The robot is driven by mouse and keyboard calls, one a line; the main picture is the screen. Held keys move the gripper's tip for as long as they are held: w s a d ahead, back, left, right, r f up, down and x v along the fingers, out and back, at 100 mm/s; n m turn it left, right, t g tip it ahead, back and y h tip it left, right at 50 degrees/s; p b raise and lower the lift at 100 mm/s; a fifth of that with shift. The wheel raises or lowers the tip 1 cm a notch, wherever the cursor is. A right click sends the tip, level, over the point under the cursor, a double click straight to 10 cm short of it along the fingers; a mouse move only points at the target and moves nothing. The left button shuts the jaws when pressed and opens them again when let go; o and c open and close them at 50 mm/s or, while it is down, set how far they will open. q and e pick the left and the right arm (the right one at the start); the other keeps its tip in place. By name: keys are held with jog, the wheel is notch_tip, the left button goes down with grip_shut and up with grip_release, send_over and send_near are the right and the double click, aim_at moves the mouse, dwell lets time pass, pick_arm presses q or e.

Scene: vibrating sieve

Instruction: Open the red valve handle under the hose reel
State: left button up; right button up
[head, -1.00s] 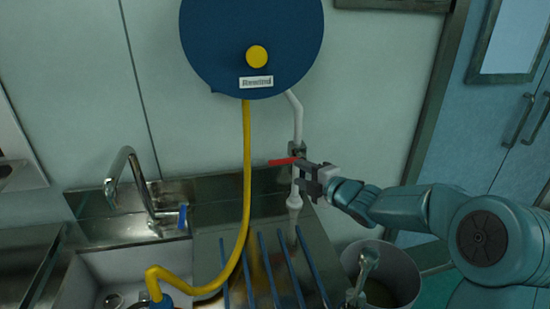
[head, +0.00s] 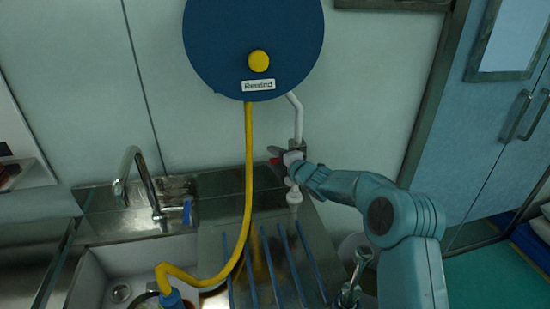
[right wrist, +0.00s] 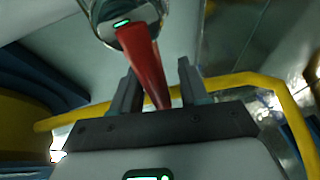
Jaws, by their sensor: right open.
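The blue hose reel (head: 252,35) hangs on the wall with a yellow knob and a Rewind label. A white pipe (head: 296,112) runs down from behind it to the valve. The red valve handle (head: 275,161) is mostly hidden by my right gripper (head: 279,157) in the head view. In the right wrist view the red handle (right wrist: 145,62) runs from the metal valve body (right wrist: 122,22) down between the two fingers of my right gripper (right wrist: 158,88). The fingers stand apart on either side of it, and a gap shows beside the handle. My left gripper is out of view.
A yellow hose (head: 249,180) hangs from the reel towards the sink (head: 105,270). A chrome tap (head: 137,175) stands behind the sink. Blue bars (head: 262,262) lie across the metal drainboard below the valve. A blue door (head: 500,140) is at the right.

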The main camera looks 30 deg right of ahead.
grip_shut()
jog(key=shift+d, duration=0.1)
jog(key=shift+s+d+r+m+t+y+b, duration=0.1)
jog(key=shift+d+r+m+t+y+b, duration=0.1)
jog(key=shift+r+m+t+b, duration=0.45)
jog(key=shift+d+r+m+t+y+b, duration=0.25)
jog(key=shift+r+m+b, duration=0.5)
jog(key=shift+m+b, duration=0.5)
jog(key=shift+s+d+r+m+t+y+b, duration=0.15)
jog(key=shift+r+m+t+b, duration=0.5)
jog(key=shift+m, duration=0.55)
jog(key=shift+w+r, duration=0.1)
